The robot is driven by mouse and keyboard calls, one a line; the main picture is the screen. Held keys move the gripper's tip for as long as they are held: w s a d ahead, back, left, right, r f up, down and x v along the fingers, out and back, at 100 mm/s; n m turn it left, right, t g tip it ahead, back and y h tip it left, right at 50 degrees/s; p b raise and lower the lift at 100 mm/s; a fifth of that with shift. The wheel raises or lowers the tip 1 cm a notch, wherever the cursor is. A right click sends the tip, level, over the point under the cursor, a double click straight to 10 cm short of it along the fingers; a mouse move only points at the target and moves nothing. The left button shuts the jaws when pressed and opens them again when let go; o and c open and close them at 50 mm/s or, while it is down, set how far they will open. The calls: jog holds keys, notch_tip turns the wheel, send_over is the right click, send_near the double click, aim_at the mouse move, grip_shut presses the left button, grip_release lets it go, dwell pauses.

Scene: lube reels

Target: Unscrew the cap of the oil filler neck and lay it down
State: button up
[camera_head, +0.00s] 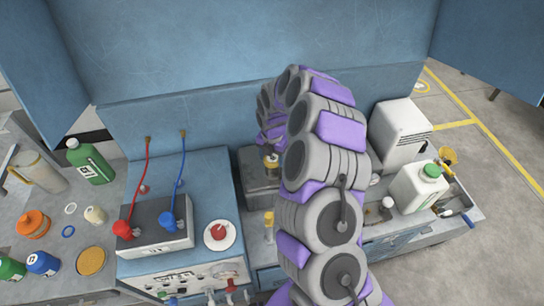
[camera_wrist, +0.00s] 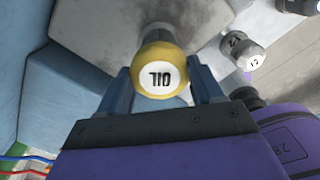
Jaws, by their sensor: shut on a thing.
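The yellow oil cap (camera_wrist: 157,71) has a white disc marked "OIL" and sits at the top of the filler neck (camera_wrist: 158,31) in the wrist view. My gripper (camera_wrist: 160,84) has its two dark fingers on either side of the cap, shut on it. The cap appears in line with the neck; I cannot tell whether its thread is still engaged. In the head view, the neck's top (camera_head: 271,163) shows small beside my purple and grey arm, above a dark grey block (camera_head: 258,186). My arm hides most of the gripper there.
A battery-like box (camera_head: 155,228) with red and blue clamps stands left of the block. A white saucer (camera_head: 220,235) with a red item lies near it. A white jug with green cap (camera_head: 420,187) stands at right. Another capped neck (camera_wrist: 254,61) is close by in the wrist view.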

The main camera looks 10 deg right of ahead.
jog(key=shift+s+f, duration=0.2)
jog(key=n, duration=0.5)
jog(key=o, duration=0.9)
jog(key=shift+w, duration=0.1)
jog(key=shift+o, duration=1)
jog(key=shift+r, duration=0.1)
jog(key=shift+o, duration=0.5)
jog(key=shift+w+r, duration=0.1)
jog(key=shift+r, duration=0.1)
